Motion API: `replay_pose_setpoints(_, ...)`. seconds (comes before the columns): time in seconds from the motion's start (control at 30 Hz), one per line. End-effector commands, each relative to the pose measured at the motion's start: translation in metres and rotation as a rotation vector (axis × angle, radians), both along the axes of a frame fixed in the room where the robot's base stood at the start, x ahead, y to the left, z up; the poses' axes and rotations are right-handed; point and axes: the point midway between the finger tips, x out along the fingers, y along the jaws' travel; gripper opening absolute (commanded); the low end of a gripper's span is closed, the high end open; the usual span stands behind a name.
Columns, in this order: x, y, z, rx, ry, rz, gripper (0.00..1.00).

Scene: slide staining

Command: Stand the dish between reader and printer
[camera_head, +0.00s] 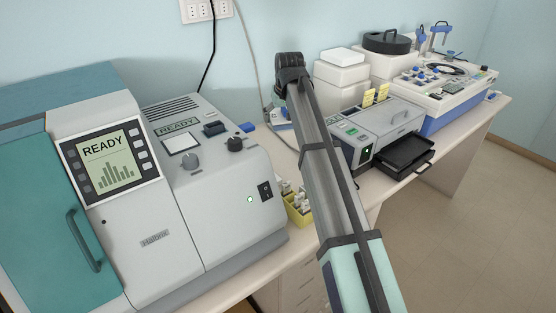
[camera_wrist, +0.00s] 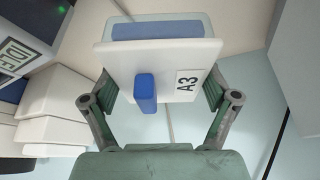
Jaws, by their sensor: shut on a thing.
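The dish (camera_wrist: 165,65) fills the upper middle of the wrist view. It has a white front plate with a blue knob (camera_wrist: 145,92) and an "A3" label, and a blue part behind the plate. My gripper (camera_wrist: 160,92) has one finger at each side of the white plate and is shut on the dish. In the head view my arm hides the gripper, and I cannot clearly make out the dish. The large grey and teal machine (camera_head: 155,238) stands left, its screen showing "READY". The smaller grey machine with a black tray (camera_head: 378,125), likely the printer, stands right of my arm.
A yellow rack with small bottles (camera_head: 298,207) sits near the bench's front edge. White boxes (camera_head: 342,73) stand behind the smaller machine and show in the wrist view (camera_wrist: 55,112). A blue and white instrument (camera_head: 440,90) is at the far right. Cables hang along the wall.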

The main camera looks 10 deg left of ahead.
Motion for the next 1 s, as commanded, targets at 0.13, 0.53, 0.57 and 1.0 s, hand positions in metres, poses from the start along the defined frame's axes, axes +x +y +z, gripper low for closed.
replay_pose_setpoints(0.13,-0.002,-0.001,-0.037,-0.001,0.003,0.000,0.36)
replay_pose_setpoints(0.53,-0.001,0.000,-0.115,0.000,0.000,0.000,0.36)
replay_pose_setpoints(0.57,0.000,0.000,-0.117,0.000,0.000,0.000,0.36)
replay_pose_setpoints(1.0,-0.001,0.000,-0.158,0.000,0.000,0.000,0.36)
